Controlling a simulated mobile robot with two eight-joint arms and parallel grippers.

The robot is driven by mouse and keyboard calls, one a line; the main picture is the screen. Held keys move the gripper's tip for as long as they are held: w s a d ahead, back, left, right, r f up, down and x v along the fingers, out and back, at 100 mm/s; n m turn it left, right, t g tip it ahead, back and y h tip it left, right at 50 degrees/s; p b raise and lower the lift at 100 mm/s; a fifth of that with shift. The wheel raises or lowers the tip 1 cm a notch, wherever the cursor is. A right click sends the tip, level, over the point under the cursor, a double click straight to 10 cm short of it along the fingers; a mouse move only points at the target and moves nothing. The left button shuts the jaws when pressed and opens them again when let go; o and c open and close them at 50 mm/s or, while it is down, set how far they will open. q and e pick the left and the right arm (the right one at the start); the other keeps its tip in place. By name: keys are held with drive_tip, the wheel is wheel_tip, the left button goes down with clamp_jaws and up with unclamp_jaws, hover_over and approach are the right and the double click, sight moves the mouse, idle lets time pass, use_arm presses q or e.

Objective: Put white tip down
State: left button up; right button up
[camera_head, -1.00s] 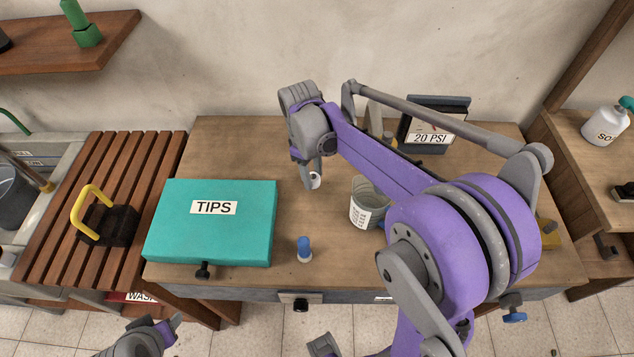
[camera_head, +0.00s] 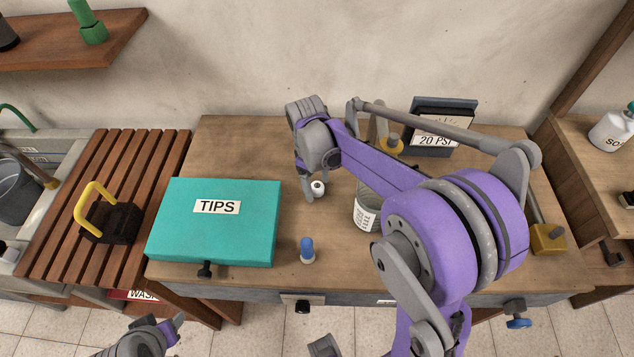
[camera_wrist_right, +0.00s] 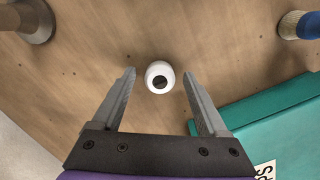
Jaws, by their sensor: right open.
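The white tip (camera_head: 317,188) stands on the wooden workbench, behind and right of the teal TIPS box. In the right wrist view the white tip (camera_wrist_right: 160,77) is seen from above, its dark hole facing the camera. My right gripper (camera_head: 309,197) is low over the bench at the tip. Its two fingers (camera_wrist_right: 160,75) are spread on either side of the tip, with a gap visible on both sides. My left gripper (camera_head: 172,328) is at the bottom left edge, partly cut off, away from the tip; its jaws are unclear.
The teal TIPS box (camera_head: 175,245) is left of the tip. A blue-topped tip (camera_head: 307,250) stands nearer the front edge. A labelled cup (camera_head: 366,212) stands to the right, partly behind my arm. A 20 PSI gauge stand (camera_head: 437,125) is at the back.

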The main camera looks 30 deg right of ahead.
wheel_tip(320, 180, up, 12)
drive_tip(key=w+p, duration=0.1)
drive_tip(key=shift+w+a+r, duration=0.15)
drive_tip(key=shift+a, duration=0.2)
idle(0.4)
